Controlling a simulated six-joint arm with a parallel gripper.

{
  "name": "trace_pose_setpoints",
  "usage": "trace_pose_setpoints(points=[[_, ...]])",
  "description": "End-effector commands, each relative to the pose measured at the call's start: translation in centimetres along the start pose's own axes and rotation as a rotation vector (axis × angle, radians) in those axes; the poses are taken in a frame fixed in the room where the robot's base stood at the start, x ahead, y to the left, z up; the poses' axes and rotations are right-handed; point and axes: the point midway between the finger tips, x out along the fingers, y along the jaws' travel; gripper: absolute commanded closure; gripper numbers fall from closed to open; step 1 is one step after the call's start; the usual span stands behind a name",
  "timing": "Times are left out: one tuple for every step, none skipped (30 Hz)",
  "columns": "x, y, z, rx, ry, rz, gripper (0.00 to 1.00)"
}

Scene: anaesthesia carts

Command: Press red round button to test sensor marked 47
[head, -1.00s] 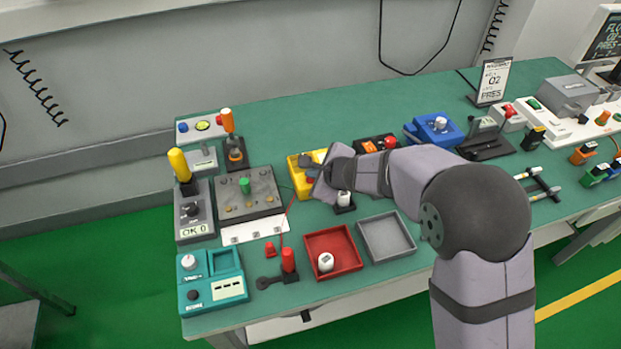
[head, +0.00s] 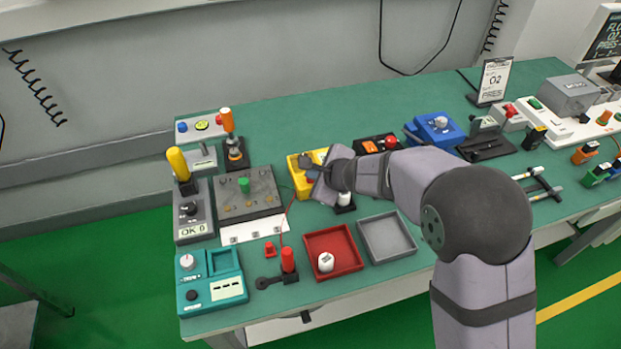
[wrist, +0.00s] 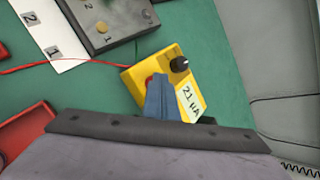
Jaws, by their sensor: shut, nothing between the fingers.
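A yellow box (head: 295,170) stands on the green bench; it also shows in the wrist view (wrist: 150,62). It carries a black knob (wrist: 179,64), a red round button (wrist: 149,80) and a pale label reading about "21 uA". My gripper (wrist: 158,82) is shut and empty, its blue fingertips over the box beside the red button and partly hiding it. Whether they touch the button cannot be told. In the head view my gripper (head: 312,180) covers the box's right part. I cannot read a "47" on anything.
A grey panel (head: 265,190) with a green knob lies left of the box. A red tray (head: 345,240) and a grey tray (head: 387,238) lie in front. An orange-and-black box (head: 372,145) with a red button and a blue box (head: 425,130) stand behind right. A red wire runs close by.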

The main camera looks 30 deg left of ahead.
Motion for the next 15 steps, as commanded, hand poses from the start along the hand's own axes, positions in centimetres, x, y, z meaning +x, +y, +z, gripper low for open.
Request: trace_pose_setpoints(points=[[0.03, 0.06, -0.07, 0.000, 0.002, 0.001, 1.00], [0.03, 0.07, -0.08, 0.000, 0.002, 0.001, 1.00], [0.03, 0.07, -0.08, 0.000, 0.002, 0.001, 1.00], [0.03, 0.08, -0.09, 0.000, 0.002, 0.001, 1.00], [0.03, 0.08, -0.09, 0.000, 0.002, 0.001, 1.00], [0.04, 0.08, -0.10, 0.001, 0.002, 0.001, 1.00], [0.03, 0.08, -0.10, 0.001, 0.002, 0.002, 1.00], [0.02, 0.08, -0.09, 0.001, 0.002, 0.002, 1.00], [-0.01, 0.06, -0.07, 0.001, 0.002, 0.002, 1.00], [-0.05, 0.03, -0.05, 0.001, 0.002, 0.002, 1.00], [-0.10, -0.01, -0.01, 0.001, 0.002, 0.002, 1.00], [-0.19, -0.07, 0.05, 0.000, 0.002, 0.002, 1.00], [-0.27, -0.13, 0.11, 0.000, 0.002, 0.002, 1.00], [-0.37, -0.19, 0.18, 0.001, 0.002, 0.002, 1.00], [-0.50, -0.29, 0.27, 0.001, 0.002, 0.002, 1.00]])
